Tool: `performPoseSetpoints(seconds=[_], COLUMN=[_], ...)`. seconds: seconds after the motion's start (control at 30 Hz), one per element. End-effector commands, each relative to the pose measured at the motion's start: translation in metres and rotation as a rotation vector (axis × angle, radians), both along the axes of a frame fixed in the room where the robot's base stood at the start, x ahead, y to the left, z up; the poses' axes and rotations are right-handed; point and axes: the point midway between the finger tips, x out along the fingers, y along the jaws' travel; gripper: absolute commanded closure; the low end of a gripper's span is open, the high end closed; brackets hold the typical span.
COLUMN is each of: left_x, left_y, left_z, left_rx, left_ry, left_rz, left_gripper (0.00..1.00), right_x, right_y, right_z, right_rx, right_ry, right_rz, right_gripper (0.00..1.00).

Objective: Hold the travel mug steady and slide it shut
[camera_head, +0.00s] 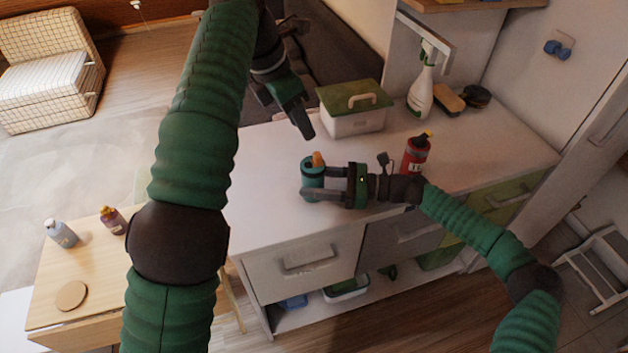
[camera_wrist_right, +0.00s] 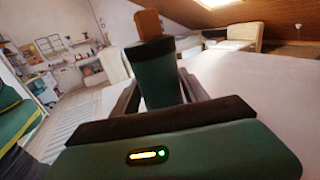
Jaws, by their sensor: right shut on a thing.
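The travel mug (camera_head: 312,178) is a teal-green cup standing upright on the white counter. A brown-orange tab (camera_head: 318,158) sticks up at its top. My right gripper (camera_head: 318,184) is shut on the mug's body from the right, one finger on either side. In the right wrist view the mug (camera_wrist_right: 158,78) stands between the fingers with the tab (camera_wrist_right: 148,23) upright above its dark rim. My left gripper (camera_head: 304,130) points down above and behind the mug, apart from it. Whether its fingers are open is unclear from this angle.
A white box with a green lid (camera_head: 353,122) stands behind the mug. A red bottle (camera_head: 415,155), a spray bottle (camera_head: 421,95) and brushes (camera_head: 448,98) are to the right. Drawers (camera_head: 303,265) lie below the counter. A wooden table (camera_head: 85,270) is at lower left.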

Motion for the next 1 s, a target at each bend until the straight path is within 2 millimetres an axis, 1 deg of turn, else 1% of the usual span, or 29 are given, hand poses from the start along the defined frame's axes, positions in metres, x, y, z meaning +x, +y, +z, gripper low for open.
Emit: performPoseSetpoints(seconds=[0.07,0.17,0.27,0.3,0.37,0.4,0.47,0.5,0.6,0.73,0.83,0.93,1.0], left_x=[0.0,-0.003,-0.011,-0.016,-0.021,-0.023,-0.024,-0.023,-0.019,-0.014,-0.012,-0.008,-0.004], left_y=[0.0,0.002,0.001,0.001,0.0,0.001,0.005,0.009,0.024,0.042,0.046,0.037,0.024], left_z=[-0.002,-0.018,-0.047,-0.059,-0.073,-0.08,-0.088,-0.091,-0.099,-0.106,-0.109,-0.109,-0.11], left_rx=[-0.007,-0.069,-0.241,-0.341,-0.513,-0.629,-0.789,-0.878,-1.026,-1.095,-1.104,-1.105,-1.104], left_ry=[0.006,0.043,0.095,0.104,0.084,0.047,-0.039,-0.109,-0.292,-0.463,-0.521,-0.531,-0.529], left_rz=[-0.006,-0.059,-0.174,-0.222,-0.282,-0.305,-0.314,-0.303,-0.238,-0.152,-0.124,-0.122,-0.126], left_gripper=[0.58,0.58,0.58,0.58,0.58,0.58,0.58,0.58,0.58,0.58,0.58,0.58,0.58], right_x=[0.0,0.0,0.0,0.0,0.0,0.0,0.0,0.0,0.0,0.0,0.0,0.0,0.0], right_y=[0.0,0.0,0.0,0.0,0.0,0.0,0.001,0.001,0.0,0.0,0.0,0.0,0.0], right_z=[0.0,0.0,0.0,0.0,0.0,0.0,0.0,0.0,0.0,0.0,0.0,0.0,0.0], right_rx=[0.0,0.0,0.0,0.0,0.0,-0.001,-0.001,-0.001,-0.001,0.0,0.0,0.0,0.0], right_ry=[0.0,0.0,0.0,0.0,0.0,0.0,0.0,0.0,0.0,0.0,0.0,0.0,0.0], right_rz=[0.0,0.0,0.0,0.0,0.0,0.0,0.0,0.0,0.001,0.001,0.0,0.0,0.0], right_gripper=[0.95,0.95,0.95,0.95,0.95,0.95,0.95,0.95,0.95,0.95,0.95,0.95,0.95])
